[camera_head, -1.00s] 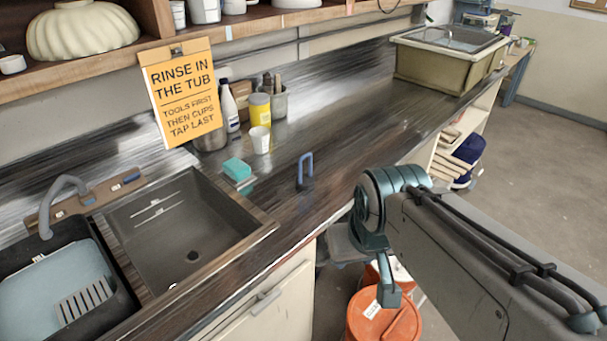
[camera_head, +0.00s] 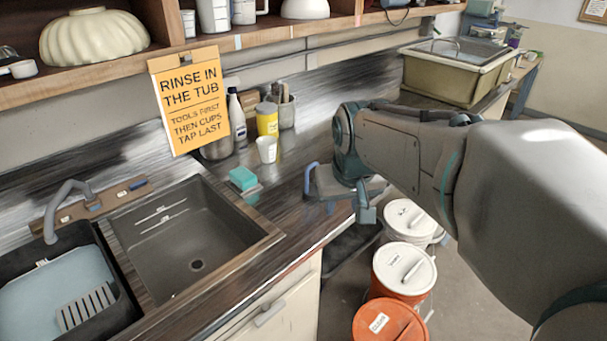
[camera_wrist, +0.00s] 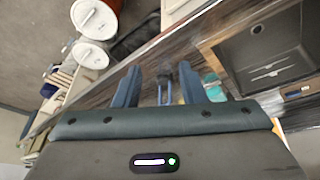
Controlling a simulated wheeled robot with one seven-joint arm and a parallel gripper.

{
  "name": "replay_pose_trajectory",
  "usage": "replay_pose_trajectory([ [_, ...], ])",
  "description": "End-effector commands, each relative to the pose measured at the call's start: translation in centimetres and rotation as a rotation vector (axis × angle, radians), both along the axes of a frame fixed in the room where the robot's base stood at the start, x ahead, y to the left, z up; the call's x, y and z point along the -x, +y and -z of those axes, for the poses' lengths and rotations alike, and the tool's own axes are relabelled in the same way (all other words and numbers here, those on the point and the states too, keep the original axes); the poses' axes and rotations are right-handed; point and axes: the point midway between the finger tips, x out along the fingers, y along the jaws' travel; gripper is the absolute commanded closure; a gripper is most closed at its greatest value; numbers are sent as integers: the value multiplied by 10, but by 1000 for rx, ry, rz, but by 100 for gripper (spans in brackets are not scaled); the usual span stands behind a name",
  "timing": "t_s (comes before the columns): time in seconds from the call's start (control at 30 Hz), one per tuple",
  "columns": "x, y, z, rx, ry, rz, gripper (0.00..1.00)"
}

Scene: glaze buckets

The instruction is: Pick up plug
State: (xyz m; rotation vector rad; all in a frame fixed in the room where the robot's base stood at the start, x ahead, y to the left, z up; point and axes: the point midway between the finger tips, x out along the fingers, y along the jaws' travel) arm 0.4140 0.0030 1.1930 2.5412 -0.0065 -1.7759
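My gripper (camera_wrist: 160,78) is open, with a finger on either side and nothing visibly clamped. I cannot tell how far the fingertips are from the loop.
The teal sponge (camera_head: 243,178) lies close by, with a white cup (camera_head: 267,150) and several bottles behind it. The sink (camera_head: 180,235) is to the left, below an orange sign (camera_head: 190,98). Lidded buckets (camera_head: 404,268) stand on the floor in front of the counter.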

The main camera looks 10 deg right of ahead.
Motion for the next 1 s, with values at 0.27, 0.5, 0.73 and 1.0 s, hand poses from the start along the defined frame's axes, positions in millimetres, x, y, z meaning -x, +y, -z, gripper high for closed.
replay_pose_trajectory([
  [0.27, -116, 4, 12, 1, -10, -16, 63],
  [0.5, -210, 6, 44, -14, -23, -23, 63],
  [0.73, -273, 5, 78, -35, -36, -21, 63],
  [1.0, -295, 4, 99, -42, -38, -19, 63],
])
